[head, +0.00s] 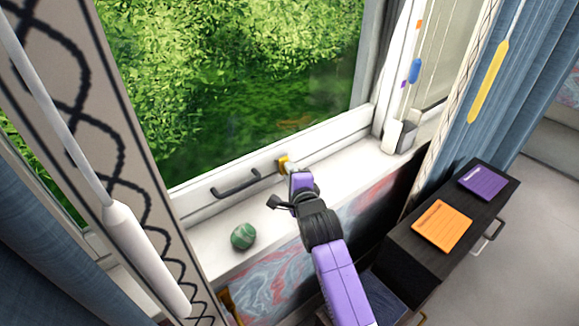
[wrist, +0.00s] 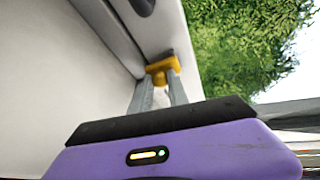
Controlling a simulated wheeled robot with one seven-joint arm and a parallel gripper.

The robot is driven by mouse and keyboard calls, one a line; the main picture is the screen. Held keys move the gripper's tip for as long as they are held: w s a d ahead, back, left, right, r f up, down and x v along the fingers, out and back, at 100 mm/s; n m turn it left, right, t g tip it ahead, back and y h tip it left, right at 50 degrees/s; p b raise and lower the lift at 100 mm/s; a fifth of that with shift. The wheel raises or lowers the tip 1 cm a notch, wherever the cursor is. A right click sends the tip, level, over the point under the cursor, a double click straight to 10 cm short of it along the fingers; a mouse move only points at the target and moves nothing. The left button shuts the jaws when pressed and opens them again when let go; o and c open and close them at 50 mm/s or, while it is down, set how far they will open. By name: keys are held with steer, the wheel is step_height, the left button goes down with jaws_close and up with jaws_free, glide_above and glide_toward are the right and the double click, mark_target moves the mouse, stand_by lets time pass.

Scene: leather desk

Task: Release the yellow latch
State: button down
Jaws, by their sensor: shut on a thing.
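The yellow latch (head: 283,165) sits on the white window frame, just right of the dark handle. It also shows in the wrist view (wrist: 163,67), at the far end of my fingers. My gripper (wrist: 160,84) is shut on the latch, with one finger on each side of its lower part. In the head view my purple arm reaches up to the latch, and my gripper (head: 289,171) partly covers it there.
A dark handle (head: 236,184) is on the frame left of the latch. A green striped stone (head: 243,236) lies on the sill (head: 345,172). Orange (head: 442,226) and purple (head: 482,184) notebooks lie on a dark cabinet at right. A white cord pull (head: 146,260) hangs at left.

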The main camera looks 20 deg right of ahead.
mark_target(287, 155)
step_height(287, 155, up, 3)
steer(key=g+p, duration=0.1)
steer(key=p, duration=0.2)
steer(key=n+g+p, duration=0.1)
steer(key=g+p, duration=0.1)
steer(key=shift+s+f+p, duration=0.15)
steer(key=shift+f+p, duration=0.05)
steer(key=shift+p, duration=0.2)
steer(key=shift+w+a+r+n+g+h+p, duration=0.15)
steer(key=shift+w+r+n+g+h, duration=0.25)
steer(key=shift+g, duration=1.05)
steer(key=shift+w+r+n+g+h+p, duration=0.1)
steer(key=shift+r+n+g+h, duration=0.35)
steer(key=shift+g, duration=1.05)
steer(key=shift+w+a+r+n+g+h+p, duration=0.2)
steer(key=shift+r+g, duration=0.45)
steer(key=shift+g, duration=0.8)
steer(key=shift+d, duration=0.15)
steer(key=c, duration=1.3)
jaws_free()
steer(key=shift+r, duration=0.1)
